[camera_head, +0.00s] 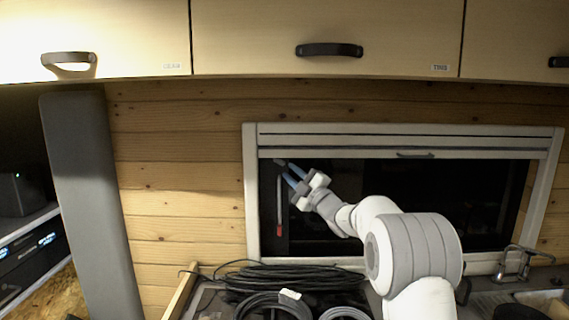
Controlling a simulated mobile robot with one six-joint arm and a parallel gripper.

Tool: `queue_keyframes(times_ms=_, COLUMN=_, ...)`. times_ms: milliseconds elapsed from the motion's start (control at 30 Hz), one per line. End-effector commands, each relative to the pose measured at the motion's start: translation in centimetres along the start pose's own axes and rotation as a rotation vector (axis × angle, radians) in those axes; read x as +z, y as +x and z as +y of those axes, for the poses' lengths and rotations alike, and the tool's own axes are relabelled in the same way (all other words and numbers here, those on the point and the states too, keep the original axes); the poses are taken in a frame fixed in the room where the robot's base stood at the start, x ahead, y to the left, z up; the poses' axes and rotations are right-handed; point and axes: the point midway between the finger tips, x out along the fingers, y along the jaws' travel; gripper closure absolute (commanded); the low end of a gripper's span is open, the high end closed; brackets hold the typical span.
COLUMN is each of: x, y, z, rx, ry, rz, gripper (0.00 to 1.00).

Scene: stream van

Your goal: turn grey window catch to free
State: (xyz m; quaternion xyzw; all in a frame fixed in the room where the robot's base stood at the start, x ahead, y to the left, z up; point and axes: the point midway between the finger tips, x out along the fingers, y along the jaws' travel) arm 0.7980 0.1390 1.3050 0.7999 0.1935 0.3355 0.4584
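A small grey catch (279,162) shows at the upper left corner of the dark window (340,190), just under the pale blind cassette. My gripper (286,171) reaches up and left from the arm, with its two bluish fingertips right beside the catch. The fingers stand apart with a gap between them. I cannot tell whether the tips touch the catch or whether part of it lies between them. The catch's exact angle is too small to read. A thin grey bar with a red end (279,231) hangs below it.
Overhead cupboards (270,40) run above the window. Coiled black cables (290,278) lie below it. A tap (513,262) stands at the lower right, and a grey upright panel (90,200) at the left. The wooden wall left of the window is clear.

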Motion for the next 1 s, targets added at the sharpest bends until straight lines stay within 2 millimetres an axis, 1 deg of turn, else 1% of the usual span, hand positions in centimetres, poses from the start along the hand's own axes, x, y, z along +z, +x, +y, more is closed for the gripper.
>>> queue_keyframes(times_ms=33, x=-0.1, y=1.1, z=0.2, rx=-0.001, ry=0.001, rz=0.0, gripper=0.79)
queue_keyframes(times_ms=100, x=-0.1, y=2.2, z=0.2, rx=-0.001, ry=0.001, rz=0.0, gripper=0.79)
queue_keyframes(times_ms=200, x=0.0, y=3.5, z=0.2, rx=-0.001, ry=0.002, rz=-0.002, gripper=0.79)
queue_keyframes(times_ms=333, x=0.1, y=4.5, z=0.2, rx=0.001, ry=0.002, rz=-0.003, gripper=0.79)
queue_keyframes(times_ms=433, x=0.1, y=4.8, z=0.1, rx=0.0, ry=0.002, rz=-0.005, gripper=0.79)
queue_keyframes(times_ms=667, x=0.2, y=4.8, z=0.1, rx=0.0, ry=0.002, rz=-0.005, gripper=0.8)
queue_keyframes(times_ms=900, x=0.2, y=4.7, z=0.1, rx=0.0, ry=0.002, rz=-0.006, gripper=1.0)
queue_keyframes(times_ms=1000, x=0.2, y=4.7, z=0.1, rx=0.0, ry=0.002, rz=-0.006, gripper=1.0)
